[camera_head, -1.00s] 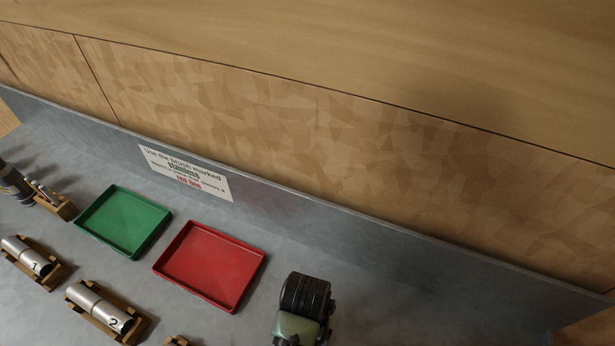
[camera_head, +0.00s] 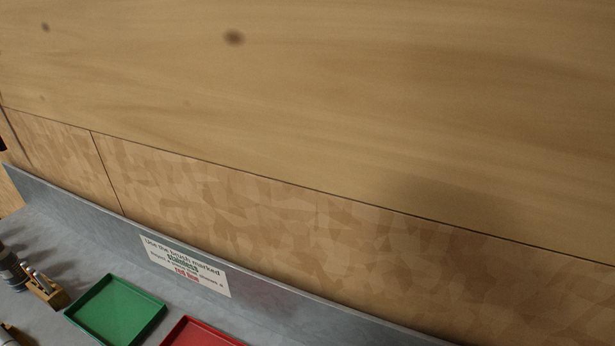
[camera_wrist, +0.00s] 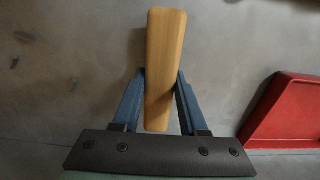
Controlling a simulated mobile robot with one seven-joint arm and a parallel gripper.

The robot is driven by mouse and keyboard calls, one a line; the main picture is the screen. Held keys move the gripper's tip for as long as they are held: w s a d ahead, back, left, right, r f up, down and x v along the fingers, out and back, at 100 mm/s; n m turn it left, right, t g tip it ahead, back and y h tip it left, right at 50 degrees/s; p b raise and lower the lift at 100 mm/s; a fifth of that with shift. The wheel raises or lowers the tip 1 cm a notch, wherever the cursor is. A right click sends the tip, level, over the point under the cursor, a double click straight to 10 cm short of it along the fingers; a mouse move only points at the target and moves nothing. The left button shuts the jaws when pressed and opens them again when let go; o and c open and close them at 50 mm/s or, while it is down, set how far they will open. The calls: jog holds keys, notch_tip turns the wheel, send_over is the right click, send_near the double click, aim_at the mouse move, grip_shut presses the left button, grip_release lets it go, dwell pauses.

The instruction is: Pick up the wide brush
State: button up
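A pale wooden piece (camera_wrist: 165,60), long and block-shaped, stands between the fingers in the wrist view; it looks like the wide brush's wooden body. No bristles or markings show on it. My gripper (camera_wrist: 160,80) has its two blue fingers against the wood's left and right sides, with no clear gap. The wood leans slightly, its far end to the right. Neither my gripper nor this piece shows in the head view.
A red tray (camera_wrist: 290,112) lies right of my gripper; its edge also shows in the head view (camera_head: 200,334). A green tray (camera_head: 116,310) is beside it. A wooden holder (camera_head: 45,290) stands at far left. A sign (camera_head: 185,266) is on the grey upstand.

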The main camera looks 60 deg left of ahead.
grip_shut()
